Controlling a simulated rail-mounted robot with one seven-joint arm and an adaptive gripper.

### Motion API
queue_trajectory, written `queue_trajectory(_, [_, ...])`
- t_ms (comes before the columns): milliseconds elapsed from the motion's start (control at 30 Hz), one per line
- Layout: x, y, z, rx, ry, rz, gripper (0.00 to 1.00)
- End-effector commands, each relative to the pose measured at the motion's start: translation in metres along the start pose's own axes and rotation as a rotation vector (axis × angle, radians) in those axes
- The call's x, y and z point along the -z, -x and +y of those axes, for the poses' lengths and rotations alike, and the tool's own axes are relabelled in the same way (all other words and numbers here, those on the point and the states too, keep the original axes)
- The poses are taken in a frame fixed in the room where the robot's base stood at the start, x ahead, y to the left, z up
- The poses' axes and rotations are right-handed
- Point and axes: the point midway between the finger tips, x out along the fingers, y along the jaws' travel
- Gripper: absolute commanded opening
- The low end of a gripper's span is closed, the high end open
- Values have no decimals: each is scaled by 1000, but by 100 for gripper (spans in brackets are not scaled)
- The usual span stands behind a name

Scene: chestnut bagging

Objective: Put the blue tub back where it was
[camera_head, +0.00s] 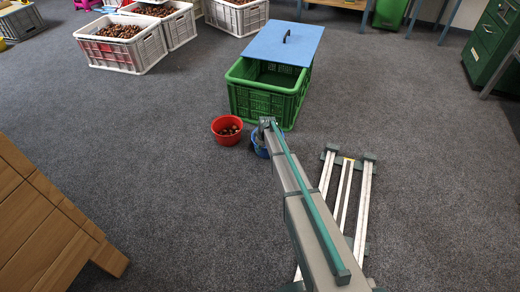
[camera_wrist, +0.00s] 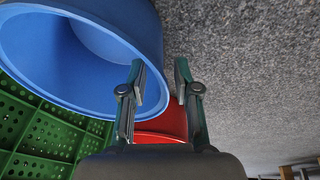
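The blue tub (camera_head: 259,148) is on or just above the floor in front of the green crate, right of the red tub, mostly hidden by my arm in the head view. In the wrist view the blue tub (camera_wrist: 50,30) fills the upper left, and the visible part of its inside looks empty. My gripper (camera_wrist: 160,75) is at its rim, one finger over the opening and the other outside the wall. The fingers stand apart with a narrow gap beside the rim; they look open, though contact is hard to judge.
The red tub (camera_head: 227,130) holds some chestnuts. The green crate (camera_head: 268,103) stands behind with a blue lid (camera_head: 284,42) partly over it. White crates of chestnuts (camera_head: 122,46) stand at the back left. Pale rails (camera_head: 345,195) lie at right. A wooden piece (camera_head: 45,225) is front left.

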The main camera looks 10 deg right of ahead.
Motion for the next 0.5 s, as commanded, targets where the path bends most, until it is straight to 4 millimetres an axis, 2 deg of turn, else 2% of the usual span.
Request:
queue_trajectory(33, [0,17,0,-1,0,1,31])
queue_trajectory(200, [0,51,0,-1,0,1,31])
queue_trajectory(333, [0,70,0,-1,0,0,31])
queue_trajectory(500, [0,81,0,0,-1,0,31])
